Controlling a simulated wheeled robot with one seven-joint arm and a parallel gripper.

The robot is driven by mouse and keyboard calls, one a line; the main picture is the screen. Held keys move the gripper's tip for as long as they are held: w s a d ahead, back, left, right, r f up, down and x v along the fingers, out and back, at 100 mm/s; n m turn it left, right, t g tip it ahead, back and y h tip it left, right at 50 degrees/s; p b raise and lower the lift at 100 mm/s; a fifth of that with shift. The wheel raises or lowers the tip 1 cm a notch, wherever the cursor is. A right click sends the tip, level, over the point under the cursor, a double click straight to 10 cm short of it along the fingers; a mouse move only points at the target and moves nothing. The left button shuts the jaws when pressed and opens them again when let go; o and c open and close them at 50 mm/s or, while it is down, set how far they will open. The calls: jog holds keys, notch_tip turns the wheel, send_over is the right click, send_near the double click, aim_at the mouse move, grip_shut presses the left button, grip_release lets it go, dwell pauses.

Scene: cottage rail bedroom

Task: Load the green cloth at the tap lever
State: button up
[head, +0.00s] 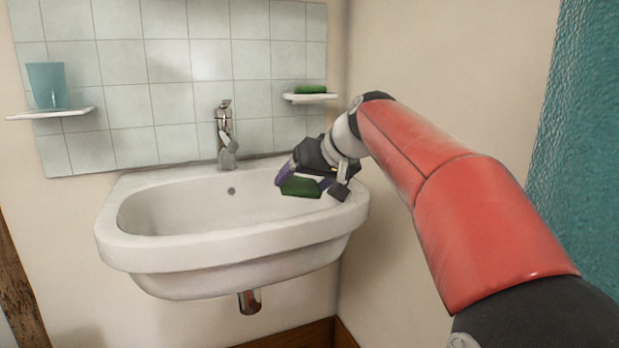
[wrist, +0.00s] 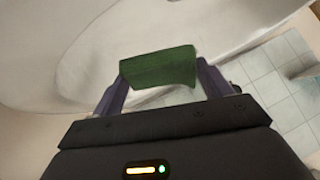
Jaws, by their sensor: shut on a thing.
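My gripper (head: 308,186) is at the right side of the sink, low over its rim. It is shut on a green cloth (head: 301,187). In the wrist view the green cloth (wrist: 158,67) spans between the two purple fingers of my gripper (wrist: 160,85), with the pale basin beyond it. The chrome tap (head: 225,140) stands at the back of the sink, left of my gripper and apart from it. Its lever (head: 224,105) is at the top. I cannot tell whether the cloth touches the sink rim.
The white sink (head: 120,235) is mounted on the wall, its bowl empty. A right shelf (head: 312,98) holds a green item (head: 311,89) just above my gripper. A left shelf (head: 50,114) holds a teal cup (head: 47,85). A teal surface (head: 585,130) stands at far right.

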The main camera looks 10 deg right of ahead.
jog(key=w+a+f+p, duration=0.2)
jog(key=w+a+p, duration=0.2)
jog(key=w+a, duration=0.3)
jog(key=shift+w+a+f, duration=0.3)
jog(key=shift+a, duration=1.55)
jog(key=s+d+b, duration=0.2)
jog(key=s+b, duration=0.2)
jog(key=s, duration=0.3)
jog(key=shift+s+b, duration=0.4)
dwell(0.8)
jog(key=s+d+r+p, duration=0.1)
jog(key=s+r, duration=0.3)
jog(key=shift+s, duration=0.4)
